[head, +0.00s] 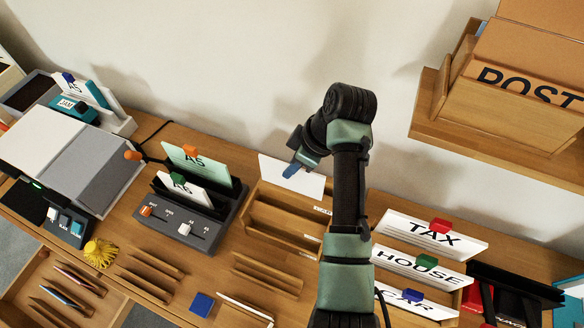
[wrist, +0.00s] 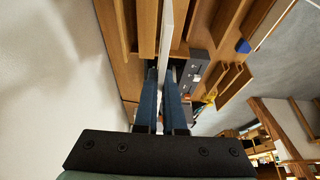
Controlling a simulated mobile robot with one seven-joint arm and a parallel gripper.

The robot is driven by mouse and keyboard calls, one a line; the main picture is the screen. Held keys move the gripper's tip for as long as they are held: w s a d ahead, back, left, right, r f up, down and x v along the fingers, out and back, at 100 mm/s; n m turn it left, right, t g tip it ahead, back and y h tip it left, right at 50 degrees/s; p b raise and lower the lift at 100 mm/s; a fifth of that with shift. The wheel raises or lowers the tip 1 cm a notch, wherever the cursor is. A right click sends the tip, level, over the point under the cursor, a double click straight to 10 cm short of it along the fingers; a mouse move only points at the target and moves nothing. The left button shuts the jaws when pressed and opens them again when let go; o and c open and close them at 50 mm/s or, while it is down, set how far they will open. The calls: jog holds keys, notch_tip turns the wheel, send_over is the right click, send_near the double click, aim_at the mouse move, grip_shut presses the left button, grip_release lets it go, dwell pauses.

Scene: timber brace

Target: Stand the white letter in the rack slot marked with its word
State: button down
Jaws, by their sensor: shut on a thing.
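The white letter (head: 307,184) is upright at the back of the wooden rack (head: 262,239), and no word shows on the face I see. In the head view my gripper (head: 292,171) is shut on its upper edge. In the wrist view the letter (wrist: 166,38) is edge-on between the blue fingers of my gripper (wrist: 162,100). My arm hides part of the rack's right side.
Left of the rack stands a grey device (head: 180,228) with A5 and A6 cards. A wooden POST box (head: 528,92) sits on a wall shelf at upper right.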

aim_at(293, 190)
jog(key=f+b, duration=0.3)
jog(key=f, duration=0.1)
jog(key=shift+s, duration=0.2)
jog(key=shift+w+f+b, duration=0.1)
jog(key=shift+f+b, duration=0.2)
jog(key=shift+b, duration=0.05)
jog(key=shift+f+b, duration=1.25)
jog(key=shift+f, duration=1.15)
jog(key=shift+f+p, duration=0.1)
jog(key=shift+p, duration=0.2)
jog(key=shift+f+b, duration=1)
jog(key=shift+f, duration=0.45)
jog(key=c, duration=0.9)
grip_release()
jog(key=shift+d+r, duration=0.1)
